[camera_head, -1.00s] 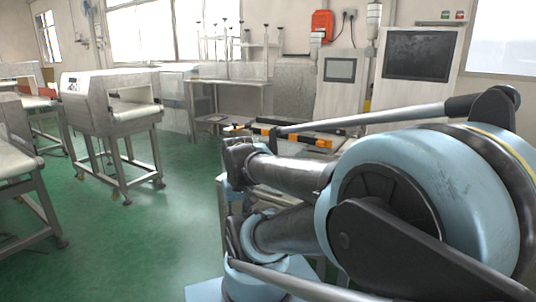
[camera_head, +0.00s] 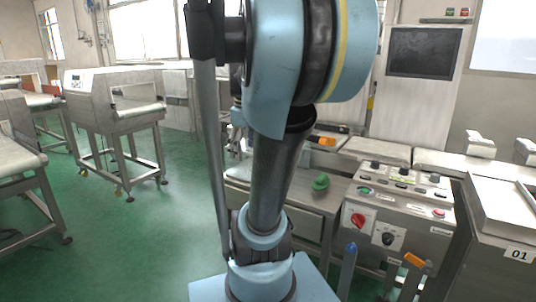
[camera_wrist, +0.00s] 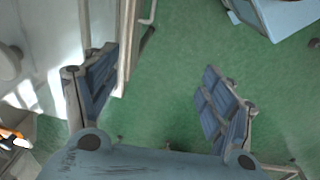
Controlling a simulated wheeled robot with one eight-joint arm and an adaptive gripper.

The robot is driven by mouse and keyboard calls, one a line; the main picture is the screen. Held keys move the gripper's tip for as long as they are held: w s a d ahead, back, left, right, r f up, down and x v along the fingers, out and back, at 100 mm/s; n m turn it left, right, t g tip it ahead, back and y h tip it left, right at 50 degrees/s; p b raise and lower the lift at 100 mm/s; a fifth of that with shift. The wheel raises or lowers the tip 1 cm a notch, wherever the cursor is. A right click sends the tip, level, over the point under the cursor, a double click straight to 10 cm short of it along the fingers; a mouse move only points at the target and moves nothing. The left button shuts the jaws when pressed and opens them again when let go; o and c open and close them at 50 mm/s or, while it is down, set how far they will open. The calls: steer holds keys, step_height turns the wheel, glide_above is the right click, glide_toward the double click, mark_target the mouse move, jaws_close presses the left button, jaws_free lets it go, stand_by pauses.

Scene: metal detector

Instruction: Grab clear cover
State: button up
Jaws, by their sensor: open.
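My gripper (camera_wrist: 162,92) is open in the wrist view, its two padded fingers wide apart with only green floor visible between them. I cannot pick out a clear cover for certain in either view. My arm stands upright across the middle of the head view and hides part of the bench and the equipment behind it. My gripper does not show clearly in the head view.
A control panel (camera_head: 400,215) with red and black knobs stands right of my arm, beside a grey machine marked 01 (camera_head: 505,215). A green object (camera_head: 320,184) lies on the bench. A conveyor machine (camera_head: 115,100) stands left. Green floor (camera_head: 130,240) is open at left.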

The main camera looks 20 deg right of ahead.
steer(key=w+d+r+n+g, duration=0.1)
steer(key=w+d+r+n, duration=0.45)
steer(key=w+d, duration=0.3)
steer(key=w+d+r+n, duration=0.4)
steer(key=w+d+r, duration=0.3)
steer(key=w, duration=0.3)
step_height(320, 180, down, 11)
steer(key=shift+d+f, duration=0.1)
steer(key=shift+d, duration=0.05)
steer(key=shift+w+d+f, duration=0.1)
steer(key=shift+f, duration=2.5)
jaws_close()
